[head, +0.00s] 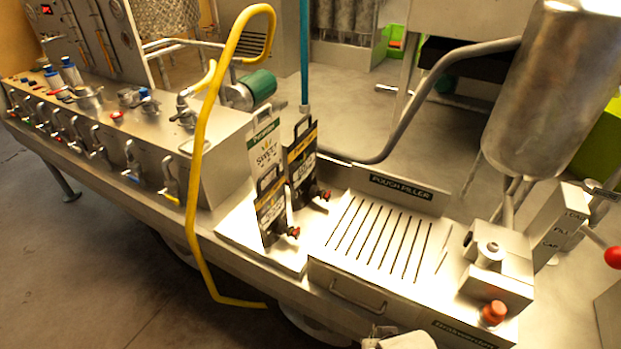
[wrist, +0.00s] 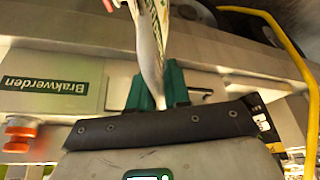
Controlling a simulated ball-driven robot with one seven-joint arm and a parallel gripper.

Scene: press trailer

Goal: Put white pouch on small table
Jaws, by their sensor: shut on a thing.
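In the wrist view my gripper (wrist: 160,88) has its green fingers shut on a white pouch (wrist: 150,45). The pouch is seen nearly edge-on and reaches past the top edge, with a red tap part showing there. The gripper is close to the trailer's front by the Brakwerden sign. In the head view a pale shape at the bottom edge is cut off, and I cannot tell whether it is my gripper or the pouch. No separate small table can be made out with certainty.
Other pouches, a white one (head: 262,145) and a black one (head: 303,175), stand on the trailer left of the slotted pouch filler (head: 385,235). A yellow hose (head: 200,150) hangs over the trailer's front. An orange knob (head: 495,313) and a steel tank (head: 555,85) are at the right.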

